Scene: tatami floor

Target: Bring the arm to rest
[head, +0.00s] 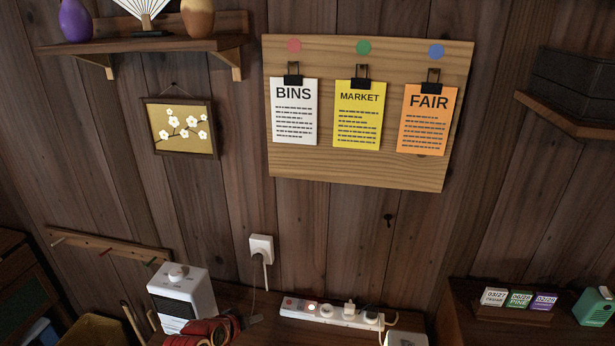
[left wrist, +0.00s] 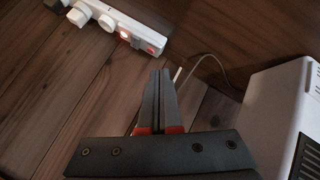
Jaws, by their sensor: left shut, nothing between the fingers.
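My left gripper (head: 246,320) comes in low in the head view, beside a white box-shaped device with a knob (head: 182,292). In the left wrist view its two dark fingers (left wrist: 160,74) lie together with nothing between them. A white power strip (head: 332,314) lies on the wooden surface to the right of the gripper, with plugs in it and a lit red switch. The strip also shows at the top left of the left wrist view (left wrist: 125,31), beyond the fingertips. My right gripper is not in view.
A wall outlet with a plug (head: 261,248) and a hanging cord is above the gripper. A board with three clipped notices (head: 355,170) hangs on the wall. Several small date cards (head: 518,299) and a green device (head: 594,307) stand at the right.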

